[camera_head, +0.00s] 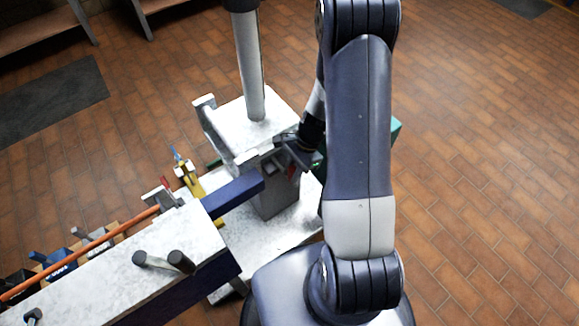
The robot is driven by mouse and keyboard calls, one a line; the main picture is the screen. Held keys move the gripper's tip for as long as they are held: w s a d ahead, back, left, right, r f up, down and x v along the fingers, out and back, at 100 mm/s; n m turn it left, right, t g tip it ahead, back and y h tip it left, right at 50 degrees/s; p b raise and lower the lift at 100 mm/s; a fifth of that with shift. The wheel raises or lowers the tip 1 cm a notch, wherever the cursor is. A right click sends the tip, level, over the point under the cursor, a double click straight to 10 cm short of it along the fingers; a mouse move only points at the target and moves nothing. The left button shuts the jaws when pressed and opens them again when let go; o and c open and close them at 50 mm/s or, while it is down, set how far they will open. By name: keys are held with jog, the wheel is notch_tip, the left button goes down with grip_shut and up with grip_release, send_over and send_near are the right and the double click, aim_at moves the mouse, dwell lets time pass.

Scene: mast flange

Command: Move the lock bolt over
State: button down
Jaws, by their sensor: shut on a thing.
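My gripper (292,155) is at the right side of the grey block under the white mast flange (258,115). Its jaws are shut on a small part there, which I take to be the lock bolt; the jaws and my arm hide most of it. A small red piece (291,172) shows just below the jaws. A grey pole (250,65) rises from the flange. A dark blue bar (233,196) reaches from the lower left to the block. How far the bolt sits in the block cannot be seen.
A pale bench block (165,250) with dark pegs fills the lower left, with an orange rod (95,250) beside it. A yellow tool (188,178) stands left of the block. A green item (396,127) is partly behind my arm. The tiled floor at right is clear.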

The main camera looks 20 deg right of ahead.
jog(key=shift+s+d, duration=0.3)
jog(key=shift+s, duration=0.65)
jog(key=shift+s+d, duration=0.3)
jog(key=shift+s, duration=0.6)
jog(key=c, duration=1.2)
grip_release()
jog(key=shift+c, duration=0.2)
jog(key=p+v, duration=0.2)
jog(key=v, duration=0.8)
jog(key=shift+r, duration=0.4)
jog(key=shift+d, duration=0.15)
